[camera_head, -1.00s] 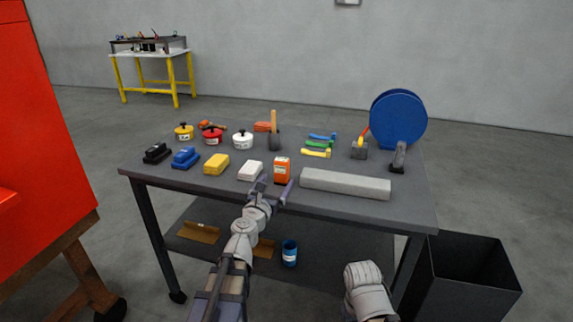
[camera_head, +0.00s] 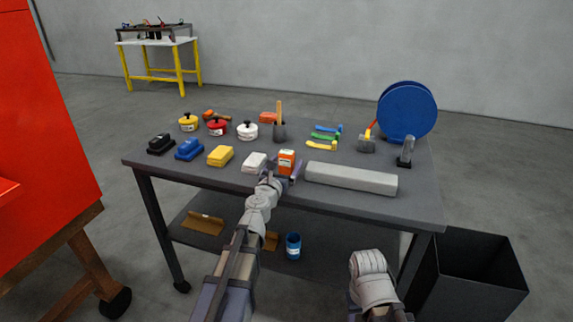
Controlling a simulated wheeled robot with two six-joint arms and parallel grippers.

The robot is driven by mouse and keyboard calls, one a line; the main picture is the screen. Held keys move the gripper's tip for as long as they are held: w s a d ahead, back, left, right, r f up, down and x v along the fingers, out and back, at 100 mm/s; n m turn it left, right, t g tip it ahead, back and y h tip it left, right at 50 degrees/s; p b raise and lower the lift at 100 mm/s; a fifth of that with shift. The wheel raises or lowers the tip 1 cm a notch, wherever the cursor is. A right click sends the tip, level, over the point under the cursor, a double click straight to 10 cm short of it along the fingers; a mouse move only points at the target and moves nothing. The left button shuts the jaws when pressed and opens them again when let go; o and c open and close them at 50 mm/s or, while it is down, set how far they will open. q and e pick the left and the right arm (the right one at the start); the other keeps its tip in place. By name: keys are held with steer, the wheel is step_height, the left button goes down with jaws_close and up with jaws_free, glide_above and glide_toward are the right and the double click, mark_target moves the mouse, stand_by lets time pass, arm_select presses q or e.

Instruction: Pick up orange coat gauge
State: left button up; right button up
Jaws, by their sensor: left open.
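The orange coat gauge (camera_head: 287,158) is a small upright orange box with a white label, near the front edge of the grey table (camera_head: 225,178). My left gripper (camera_head: 281,169) is open at the gauge, with one finger on each side of it. The gripper hides the lower part of the gauge. I cannot tell whether the fingers touch it. My right arm shows at the bottom, but its gripper is not in view.
A white block (camera_head: 254,162) lies close left of the gauge, and a long grey bar (camera_head: 350,178) lies close right. A yellow block (camera_head: 220,155) is farther left. A black bin (camera_head: 480,270) is at right.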

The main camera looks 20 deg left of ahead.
arm_select(q)
steer(key=w, duration=0.4)
steer(key=shift+d+r, duration=0.1)
steer(key=shift+d, duration=0.05)
steer(key=shift+s, duration=0.15)
steer(key=shift+c, duration=0.2)
jaws_close()
